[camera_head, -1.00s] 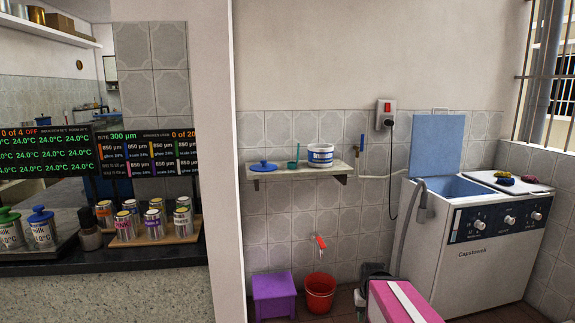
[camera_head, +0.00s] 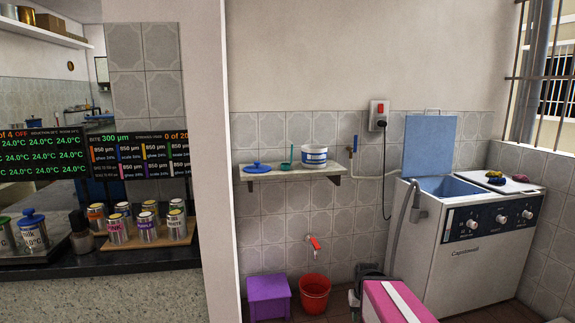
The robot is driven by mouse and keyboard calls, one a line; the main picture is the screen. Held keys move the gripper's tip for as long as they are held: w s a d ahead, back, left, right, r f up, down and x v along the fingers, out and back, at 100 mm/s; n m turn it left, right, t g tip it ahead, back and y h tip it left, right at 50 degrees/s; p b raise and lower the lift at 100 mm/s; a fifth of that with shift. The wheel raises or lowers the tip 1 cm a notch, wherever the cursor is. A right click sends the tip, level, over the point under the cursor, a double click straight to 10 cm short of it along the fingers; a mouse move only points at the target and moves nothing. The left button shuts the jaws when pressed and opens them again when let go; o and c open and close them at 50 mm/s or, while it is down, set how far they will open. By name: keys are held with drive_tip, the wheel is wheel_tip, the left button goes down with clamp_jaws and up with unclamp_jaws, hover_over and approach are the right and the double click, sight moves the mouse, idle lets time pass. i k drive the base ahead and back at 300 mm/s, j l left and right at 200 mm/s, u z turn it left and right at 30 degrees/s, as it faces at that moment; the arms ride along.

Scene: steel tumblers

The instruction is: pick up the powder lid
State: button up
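The powder lid, a blue disc with a knob (camera_head: 257,168), lies on the left part of a narrow wall shelf (camera_head: 285,175). A white and blue tub (camera_head: 314,156) stands on the right part of the same shelf, with no lid on it. A green scoop (camera_head: 287,164) sits between the lid and the tub. My gripper is not clearly seen; a dark part that may be mine shows at the bottom, beside the pink box.
A washing machine (camera_head: 470,243) with an open blue lid stands at the right. A purple stool (camera_head: 269,297) and a red bucket (camera_head: 314,292) stand on the floor under the shelf. A pink box (camera_head: 385,305) is at the bottom. A wall edge (camera_head: 211,200) and a counter with several tins are at the left.

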sight(257, 168)
drive_tip(key=i+l+u, duration=0.1)
drive_tip(key=u, duration=0.35)
drive_tip(key=i+l+u, duration=0.15)
drive_tip(key=u, duration=0.25)
